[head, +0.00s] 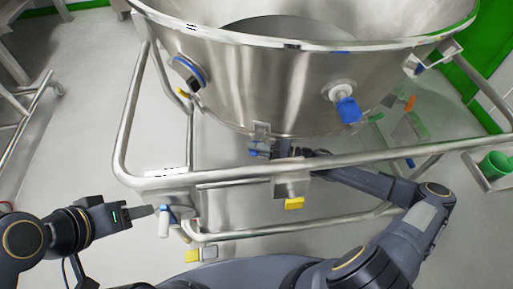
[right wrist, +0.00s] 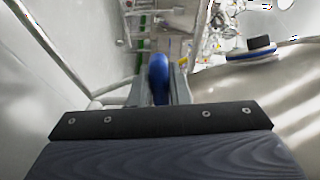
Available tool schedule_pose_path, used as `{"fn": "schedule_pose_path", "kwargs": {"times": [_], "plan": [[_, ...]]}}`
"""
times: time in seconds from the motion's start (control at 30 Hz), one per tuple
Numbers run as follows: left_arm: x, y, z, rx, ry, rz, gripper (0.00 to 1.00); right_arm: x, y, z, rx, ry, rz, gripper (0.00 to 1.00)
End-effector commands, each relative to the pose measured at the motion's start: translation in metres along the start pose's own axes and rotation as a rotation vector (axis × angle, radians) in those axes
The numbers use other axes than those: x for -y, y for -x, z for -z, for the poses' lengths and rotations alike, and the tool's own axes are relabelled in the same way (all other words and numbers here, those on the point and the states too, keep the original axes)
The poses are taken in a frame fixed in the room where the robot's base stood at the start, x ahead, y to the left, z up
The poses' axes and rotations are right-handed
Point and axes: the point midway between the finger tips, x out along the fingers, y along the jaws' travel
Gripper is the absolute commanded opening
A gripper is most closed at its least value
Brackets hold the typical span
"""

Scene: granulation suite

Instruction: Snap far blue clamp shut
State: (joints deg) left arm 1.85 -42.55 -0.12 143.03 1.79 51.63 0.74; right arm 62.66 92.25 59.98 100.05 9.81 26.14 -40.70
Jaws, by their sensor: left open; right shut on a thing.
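The steel bowl (head: 270,80) stands in a tubular frame. A blue clamp handle (head: 257,152) shows small at the bowl's lower edge, beneath a steel bracket (head: 261,132). My right gripper (head: 272,152) reaches under the bowl from the right and is shut on this handle. In the right wrist view the blue handle (right wrist: 158,76) stands between the two fingers. The gripper and frame partly hide the clamp, so its latch position is unclear. My left gripper (head: 150,211) is open at the lower left, away from the clamp and beside the frame's lower corner.
The frame's top rail (head: 230,173) crosses in front of my right gripper. A blue-capped port (head: 347,108) and a blue-ringed fitting (head: 188,74) stick out of the bowl. Open floor (head: 60,150) lies left.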

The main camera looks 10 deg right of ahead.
Motion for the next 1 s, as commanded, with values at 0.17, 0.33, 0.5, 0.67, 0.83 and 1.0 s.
{"fn": "schedule_pose_path", "kwargs": {"times": [0.17,0.33,0.5,0.67,0.83,1.0], "plan": [[0.0,0.0,0.0,0.0,0.0,0.0,0.51,-0.001,0.0,0.0,0.0,-0.004,-0.001,0.0],[0.0,0.0,0.0,0.0,0.0,0.0,0.51,-0.001,0.001,0.0,0.0,-0.003,-0.001,0.0],[0.0,0.0,0.0,0.0,0.0,0.0,0.51,-0.001,0.0,0.0,0.0,-0.002,-0.001,0.38],[0.0,0.0,0.0,0.0,0.0,0.0,0.51,0.0,0.0,0.0,0.0,-0.002,0.0,0.38],[0.0,0.001,0.0,0.0,0.0,0.0,0.51,0.0,0.004,0.001,-0.002,-0.001,-0.001,0.38],[-0.001,0.003,0.002,0.0,0.0,0.0,0.51,0.0,0.028,0.001,-0.005,-0.001,-0.003,0.38]]}}
